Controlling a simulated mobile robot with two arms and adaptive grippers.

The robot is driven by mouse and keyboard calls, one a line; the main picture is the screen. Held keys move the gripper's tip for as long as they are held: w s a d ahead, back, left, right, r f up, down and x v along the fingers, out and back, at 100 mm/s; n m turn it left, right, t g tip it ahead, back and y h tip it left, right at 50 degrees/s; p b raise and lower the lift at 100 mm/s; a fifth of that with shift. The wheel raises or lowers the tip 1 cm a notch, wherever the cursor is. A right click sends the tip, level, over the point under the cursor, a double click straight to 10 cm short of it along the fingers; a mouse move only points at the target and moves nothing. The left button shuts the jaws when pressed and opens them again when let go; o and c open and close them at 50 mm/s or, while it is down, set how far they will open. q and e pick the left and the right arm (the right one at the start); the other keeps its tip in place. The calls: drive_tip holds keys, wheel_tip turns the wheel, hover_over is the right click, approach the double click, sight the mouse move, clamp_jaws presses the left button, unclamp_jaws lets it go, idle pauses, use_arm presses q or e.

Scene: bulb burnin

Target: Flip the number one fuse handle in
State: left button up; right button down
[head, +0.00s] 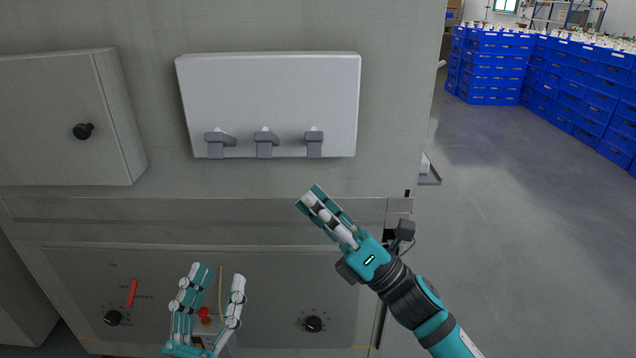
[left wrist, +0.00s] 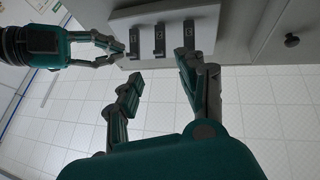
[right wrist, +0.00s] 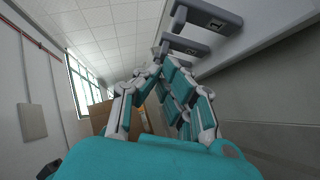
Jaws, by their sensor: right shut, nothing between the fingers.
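Three grey fuse handles sit in a row along the lower edge of a white box: a left one (head: 216,146), a middle one (head: 265,144) and a right one (head: 314,144). My left gripper (head: 220,274) is open and empty, well below the box. The left wrist view shows all three handles beyond its fingers (left wrist: 160,72).
The white box (head: 270,90) is on a grey cabinet front. A grey door with a black knob (head: 83,131) is to its left. Below are black dials (head: 314,324), a red strip (head: 132,293) and a red button (head: 204,313). Blue crates (head: 495,65) stand far right; floor between is clear.

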sight(314, 147)
use_arm(q)
drive_tip(key=shift+s+r+t, duration=0.25)
drive_tip(key=shift+r+t, duration=0.15)
drive_tip(key=shift+r, duration=0.05)
use_arm(e)
drive_tip(key=shift+w+d+r, duration=0.1)
drive_tip(key=shift+w+r, duration=0.35)
drive_tip(key=shift+r, duration=0.25)
drive_tip(key=shift+w+d+r, duration=0.1)
drive_tip(key=shift+w+r, duration=0.3)
drive_tip(key=shift+r, duration=0.3)
